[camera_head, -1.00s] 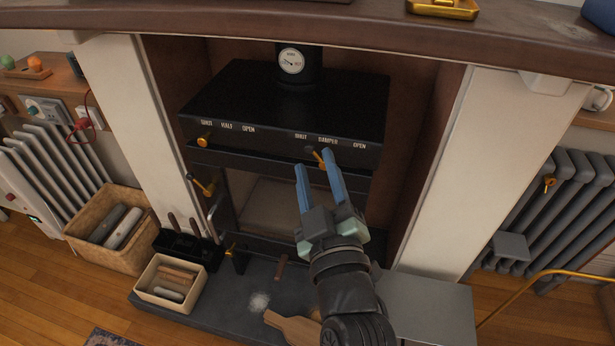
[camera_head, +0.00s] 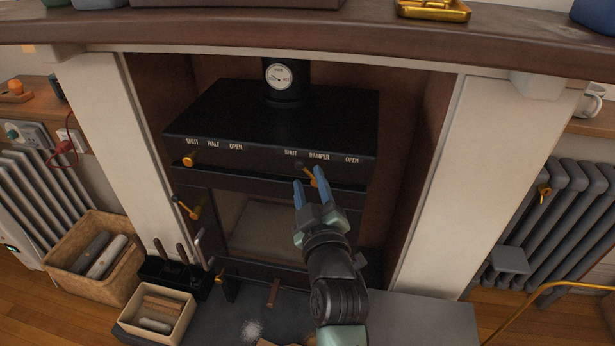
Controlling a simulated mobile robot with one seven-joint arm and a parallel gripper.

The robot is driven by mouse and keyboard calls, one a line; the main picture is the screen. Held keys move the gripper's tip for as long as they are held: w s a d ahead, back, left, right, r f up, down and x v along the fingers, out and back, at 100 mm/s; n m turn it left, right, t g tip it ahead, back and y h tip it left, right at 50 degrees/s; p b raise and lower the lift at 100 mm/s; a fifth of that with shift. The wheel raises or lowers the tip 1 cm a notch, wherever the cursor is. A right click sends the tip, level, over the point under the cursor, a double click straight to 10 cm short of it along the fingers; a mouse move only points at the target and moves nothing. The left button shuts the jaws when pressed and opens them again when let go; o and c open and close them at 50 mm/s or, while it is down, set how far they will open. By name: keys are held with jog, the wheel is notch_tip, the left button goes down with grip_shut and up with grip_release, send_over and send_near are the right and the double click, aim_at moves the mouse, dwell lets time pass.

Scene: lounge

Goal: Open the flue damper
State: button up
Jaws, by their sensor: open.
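The black stove (camera_head: 270,120) stands in the fireplace. Its front edge carries a slider row marked SHUT, DAMPER and OPEN on the right. The damper lever (camera_head: 308,174), dark at the pivot with a brass handle, sits near the SHUT end and slants down to the right. My gripper (camera_head: 308,180) is open, with its blue fingers pointing up at the lever. The brass handle shows between the fingertips; I cannot tell whether they touch it. The fingers partly hide the handle.
A second brass knob (camera_head: 189,160) sits under SHUT, HALF and OPEN at the left. A brass door handle (camera_head: 186,208) is lower left. The mantel (camera_head: 300,28) overhangs above.

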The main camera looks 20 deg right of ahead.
aim_at(309, 173)
jog(key=shift+x, duration=1.15)
grip_shut()
